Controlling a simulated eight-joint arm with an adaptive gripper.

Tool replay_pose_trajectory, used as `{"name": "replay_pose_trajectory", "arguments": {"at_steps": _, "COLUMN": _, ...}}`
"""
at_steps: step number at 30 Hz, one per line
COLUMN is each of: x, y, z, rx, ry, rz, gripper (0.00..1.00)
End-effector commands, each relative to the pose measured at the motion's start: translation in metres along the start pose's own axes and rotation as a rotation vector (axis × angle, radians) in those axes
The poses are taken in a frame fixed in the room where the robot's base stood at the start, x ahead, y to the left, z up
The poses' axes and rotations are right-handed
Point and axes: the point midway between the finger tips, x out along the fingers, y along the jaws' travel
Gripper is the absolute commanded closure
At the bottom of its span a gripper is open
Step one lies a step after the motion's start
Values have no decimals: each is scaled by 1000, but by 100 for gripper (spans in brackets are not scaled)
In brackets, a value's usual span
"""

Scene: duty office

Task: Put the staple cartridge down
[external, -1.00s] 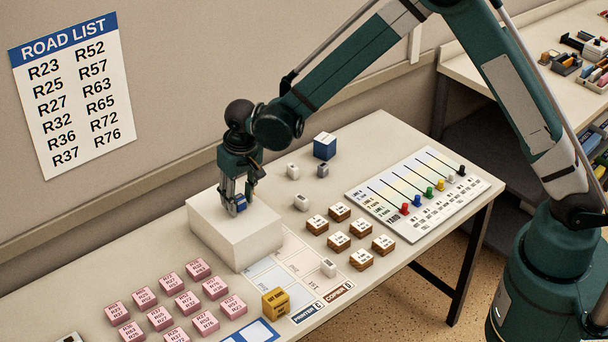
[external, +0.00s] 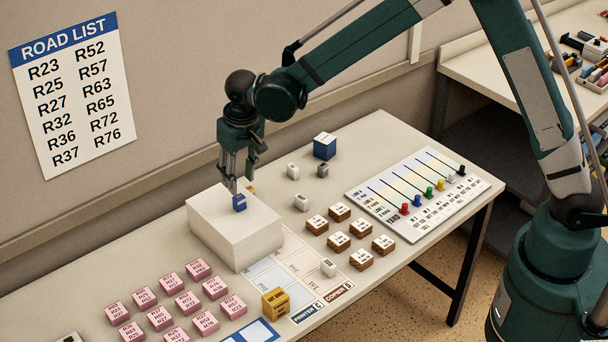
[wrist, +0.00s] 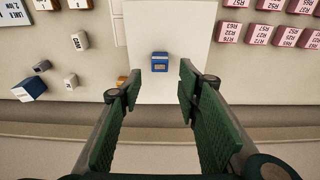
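The staple cartridge, a small blue block with a pale label (external: 239,203), rests upright on top of a white box (external: 235,235) on the table. My gripper (external: 238,178) is just above it, fingers pointing down. In the wrist view the cartridge (wrist: 160,62) stands alone on the white top (wrist: 170,25), beyond the fingertips. The two green finger pads of my gripper (wrist: 160,84) are wide apart with nothing between them.
Brown-based blocks (external: 340,212), small white and grey blocks and a blue cube (external: 324,146) lie right. A yellow block (external: 275,303) stands in front. The wall is close behind.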

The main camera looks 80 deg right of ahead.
Motion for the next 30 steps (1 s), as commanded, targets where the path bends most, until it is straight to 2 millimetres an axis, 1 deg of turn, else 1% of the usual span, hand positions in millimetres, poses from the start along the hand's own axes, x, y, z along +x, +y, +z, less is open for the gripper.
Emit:
{"name": "replay_pose_trajectory", "arguments": {"at_steps": 3, "x": -14, "y": 0, "z": 0, "rx": 0, "ry": 0, "rz": 0, "gripper": 66}}
{"name": "replay_pose_trajectory", "arguments": {"at_steps": 6, "x": -23, "y": 0, "z": 0, "rx": 0, "ry": 0, "rz": 0, "gripper": 66}}
{"name": "replay_pose_trajectory", "arguments": {"at_steps": 12, "x": -34, "y": 0, "z": 0, "rx": 0, "ry": 0, "rz": 0, "gripper": 66}}
{"name": "replay_pose_trajectory", "arguments": {"at_steps": 30, "x": -35, "y": 0, "z": 0, "rx": 0, "ry": 0, "rz": 0, "gripper": 66}}
